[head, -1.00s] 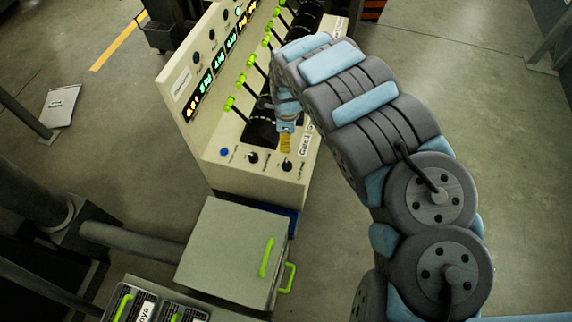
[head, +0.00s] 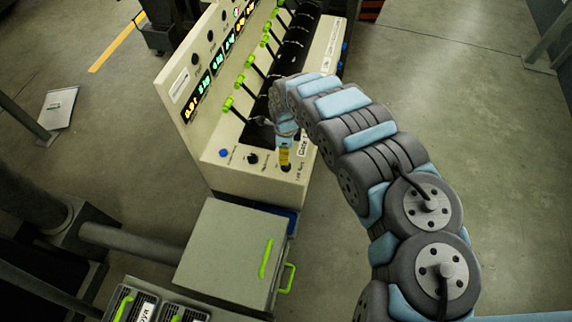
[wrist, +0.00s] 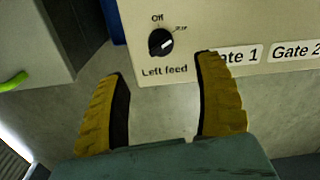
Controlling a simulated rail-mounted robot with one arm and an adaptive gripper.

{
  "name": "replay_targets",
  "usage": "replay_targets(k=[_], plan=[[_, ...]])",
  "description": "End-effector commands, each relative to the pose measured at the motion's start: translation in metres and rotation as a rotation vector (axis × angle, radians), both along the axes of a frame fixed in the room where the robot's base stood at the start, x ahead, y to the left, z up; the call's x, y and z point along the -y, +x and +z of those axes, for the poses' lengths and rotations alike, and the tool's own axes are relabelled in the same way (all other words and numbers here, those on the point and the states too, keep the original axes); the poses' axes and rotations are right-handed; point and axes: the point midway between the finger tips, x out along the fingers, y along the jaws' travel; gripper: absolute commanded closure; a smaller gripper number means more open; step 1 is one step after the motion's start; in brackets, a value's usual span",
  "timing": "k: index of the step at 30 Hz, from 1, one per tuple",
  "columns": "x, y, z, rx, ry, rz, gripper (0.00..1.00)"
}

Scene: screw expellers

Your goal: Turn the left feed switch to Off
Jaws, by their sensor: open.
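The left feed switch (wrist: 161,42) is a black round knob on the cream panel, with "Left feed" printed below it. Its white mark points to the upper right, toward a small label too blurred to read, and "Off" is printed above it. My gripper (wrist: 162,66) is open, its two yellow fingers apart. In the wrist view the knob shows between and just beyond the fingertips, with nothing held. In the head view the yellow fingers of my gripper (head: 284,155) are just above the knob (head: 286,168), partly covering it; contact cannot be told.
Another black knob (head: 252,158) and a blue button (head: 224,153) are to the left on the panel. Green-tipped levers (head: 228,103) stand behind. "Gate 1" and "Gate 2" (wrist: 291,51) labels are right of the switch. A grey cabinet (head: 232,250) stands in front.

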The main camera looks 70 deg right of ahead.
Motion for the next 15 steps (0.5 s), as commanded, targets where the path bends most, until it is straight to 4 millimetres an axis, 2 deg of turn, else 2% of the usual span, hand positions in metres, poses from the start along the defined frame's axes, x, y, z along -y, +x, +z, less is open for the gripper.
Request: replay_targets(k=[15], plan=[[0.0,0.0,-0.038,0.002,0.0,-0.002,0.31]])
